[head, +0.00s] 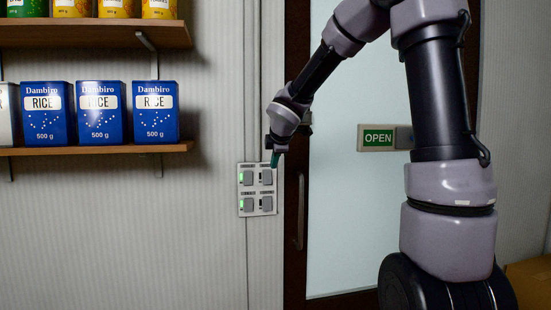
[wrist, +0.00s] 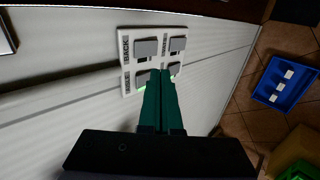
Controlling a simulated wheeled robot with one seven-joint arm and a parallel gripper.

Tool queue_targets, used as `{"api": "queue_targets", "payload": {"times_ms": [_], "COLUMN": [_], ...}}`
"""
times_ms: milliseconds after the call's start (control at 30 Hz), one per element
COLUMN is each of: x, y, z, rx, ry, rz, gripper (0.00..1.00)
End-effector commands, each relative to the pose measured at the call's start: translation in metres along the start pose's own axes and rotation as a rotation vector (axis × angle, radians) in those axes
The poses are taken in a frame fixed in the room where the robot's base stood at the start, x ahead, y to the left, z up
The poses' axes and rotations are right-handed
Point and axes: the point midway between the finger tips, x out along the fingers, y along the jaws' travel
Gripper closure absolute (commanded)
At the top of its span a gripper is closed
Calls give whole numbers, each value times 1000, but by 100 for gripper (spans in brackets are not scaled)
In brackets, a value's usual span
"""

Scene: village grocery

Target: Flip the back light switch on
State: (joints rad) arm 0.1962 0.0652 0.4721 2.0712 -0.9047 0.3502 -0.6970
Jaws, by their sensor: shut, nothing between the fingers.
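A white switch panel (head: 257,191) on the wall holds grey rocker switches, each under a small label. The switch labelled BACK is the top right one (head: 267,177) in the head view; its lamp looks dark. In the wrist view the picture is turned and the BACK switch (wrist: 145,47) is at the upper left. My gripper (head: 274,160) has its green fingers shut and empty, pointing at the panel near its top right corner. In the wrist view the fingertips (wrist: 161,72) overlap the panel between the two lower switches; whether they touch it is unclear.
Green lamps glow beside the two left switches (head: 248,178). A glass door (head: 357,210) with a dark frame and an OPEN sign (head: 377,138) is to the right. Shelves (head: 100,151) with blue rice boxes (head: 101,112) jut out at left. A blue crate (wrist: 270,97) is on the floor.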

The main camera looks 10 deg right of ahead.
Motion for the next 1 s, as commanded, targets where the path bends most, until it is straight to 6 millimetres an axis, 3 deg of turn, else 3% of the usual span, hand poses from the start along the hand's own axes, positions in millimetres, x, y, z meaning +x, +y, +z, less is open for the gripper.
{"api": "queue_targets", "payload": {"times_ms": [233, 700, 867, 1000], "x": [-23, -25, -26, -27], "y": [0, 0, -2, -5], "z": [0, 0, 2, 4], "rx": [0, -17, -144, -368], "ry": [-1, -1, -4, -3], "rz": [1, -2, -14, -35], "gripper": [100, 100, 100, 100]}}
